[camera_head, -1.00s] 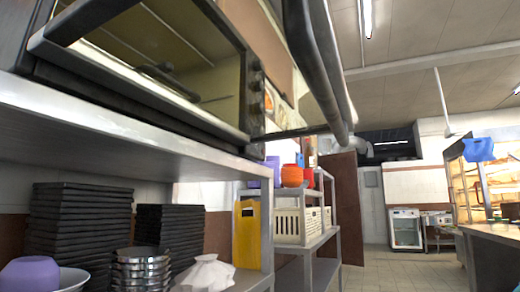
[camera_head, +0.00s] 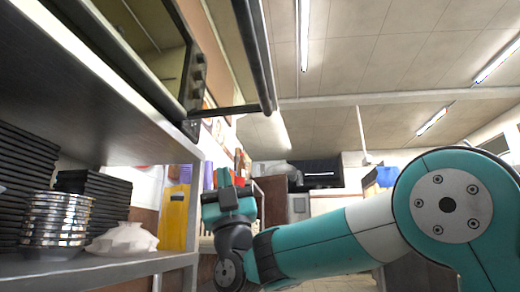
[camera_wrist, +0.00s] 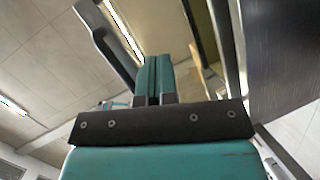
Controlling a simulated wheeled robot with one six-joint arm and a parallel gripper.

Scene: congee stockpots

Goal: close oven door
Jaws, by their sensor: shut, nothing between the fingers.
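The oven (camera_head: 160,55) stands on the shelf at the upper left, seen from below. Its door (camera_head: 258,60) stands open, jutting out from the oven front. I see its dark outer bar and a side piece joining it to the oven's lower corner. My gripper (camera_head: 225,178) points up below the door, apart from it in the head view. In the wrist view my two teal fingers (camera_wrist: 153,78) are together with nothing between them. The door's dark bar (camera_wrist: 106,45) shows there left of the fingers, and part of the oven is at the right.
The metal shelf (camera_head: 90,95) edge runs along the left. A brown panel (camera_head: 271,200) stands behind my arm. The space under the ceiling at right is open.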

